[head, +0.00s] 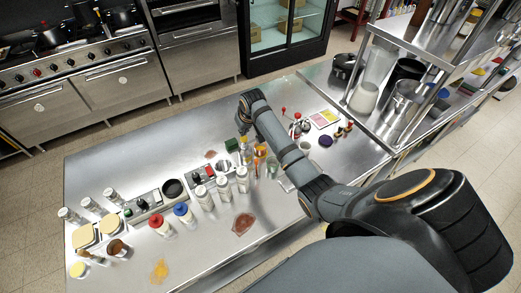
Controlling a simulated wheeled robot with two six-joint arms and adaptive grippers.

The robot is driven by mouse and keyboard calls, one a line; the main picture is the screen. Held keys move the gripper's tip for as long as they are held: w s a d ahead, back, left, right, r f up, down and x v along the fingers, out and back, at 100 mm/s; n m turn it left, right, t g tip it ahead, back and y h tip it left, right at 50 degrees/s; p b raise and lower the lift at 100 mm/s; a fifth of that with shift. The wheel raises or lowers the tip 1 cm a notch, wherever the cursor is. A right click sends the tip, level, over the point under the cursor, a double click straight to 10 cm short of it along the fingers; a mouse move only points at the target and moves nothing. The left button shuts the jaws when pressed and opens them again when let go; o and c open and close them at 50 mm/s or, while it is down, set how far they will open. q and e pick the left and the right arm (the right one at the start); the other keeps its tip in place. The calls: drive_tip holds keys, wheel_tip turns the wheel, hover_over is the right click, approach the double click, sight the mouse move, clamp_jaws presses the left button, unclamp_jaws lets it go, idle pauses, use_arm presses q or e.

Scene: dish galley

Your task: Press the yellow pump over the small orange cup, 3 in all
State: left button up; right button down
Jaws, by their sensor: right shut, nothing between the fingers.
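My right arm reaches in from the right, over the steel counter (120,165). Its gripper (243,131) is small in the head view, shut and empty, with its tips pointing down just above a yellow pump bottle (246,155). I cannot tell whether the tips touch the pump top. An orange item (260,152), seemingly the small orange cup, stands close to the right of the bottle, partly hidden by my arm. The pump's spout is too small to make out. My left gripper is not in view.
A green box (231,145) stands just left of the pump. White bottles (223,187), red- and blue-capped bottles (160,225) and a switch box (202,174) stand nearer left. Red-topped items (296,125) are right of the arm. The counter's back left is clear.

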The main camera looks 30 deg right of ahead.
wheel_tip(320, 180, up, 6)
drive_tip(key=shift+f, duration=0.1)
idle(0.4)
